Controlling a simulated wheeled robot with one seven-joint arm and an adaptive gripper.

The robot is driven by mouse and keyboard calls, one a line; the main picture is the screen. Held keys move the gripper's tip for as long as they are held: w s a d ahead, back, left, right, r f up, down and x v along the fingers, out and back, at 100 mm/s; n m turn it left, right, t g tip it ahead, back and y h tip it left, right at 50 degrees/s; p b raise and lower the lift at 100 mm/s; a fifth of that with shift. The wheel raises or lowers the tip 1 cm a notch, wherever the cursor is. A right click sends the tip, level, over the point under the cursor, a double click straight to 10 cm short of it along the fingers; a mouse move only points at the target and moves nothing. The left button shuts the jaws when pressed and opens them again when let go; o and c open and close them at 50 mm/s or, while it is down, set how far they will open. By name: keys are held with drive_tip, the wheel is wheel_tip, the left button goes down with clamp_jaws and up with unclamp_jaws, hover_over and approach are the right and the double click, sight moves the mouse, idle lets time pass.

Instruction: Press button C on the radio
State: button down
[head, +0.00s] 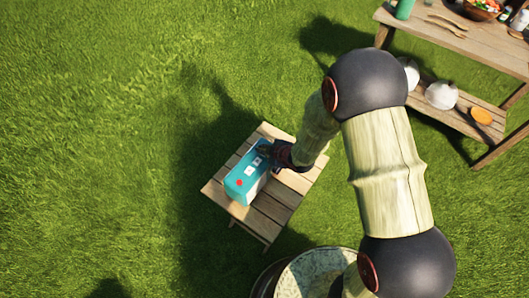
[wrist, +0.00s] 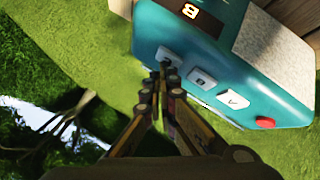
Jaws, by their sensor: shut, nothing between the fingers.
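The teal radio (head: 238,188) sits on a small slatted wooden table, and it also shows in the wrist view (wrist: 222,62). Its face has a row of white buttons: A (wrist: 234,99), B (wrist: 202,79) and a third (wrist: 165,53) at the left end, its letter hidden by my fingertips. A small dark display (wrist: 190,14) shows an orange B. My gripper (wrist: 167,74) is shut and empty, its fingertips over the lower edge of the third button. I cannot tell whether they touch it. In the head view my gripper (head: 268,153) is at the radio's upper end.
A red knob (wrist: 265,122) is beside button A, and a grey speaker panel (wrist: 262,40) is on the radio. The small table (head: 262,225) stands on grass. A larger picnic table (head: 470,45) with food and utensils is at the upper right. Grass on the left is clear.

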drive_tip(key=shift+f, duration=0.25)
drive_tip(key=shift+r, duration=0.1)
idle(0.4)
drive_tip(key=shift+r+p, duration=0.35)
drive_tip(key=shift+r, duration=0.35)
drive_tip(key=shift+r, duration=0.15)
drive_tip(key=shift+r+p, duration=1.9)
drive_tip(key=shift+r, duration=0.55)
drive_tip(key=shift+f, duration=0.1)
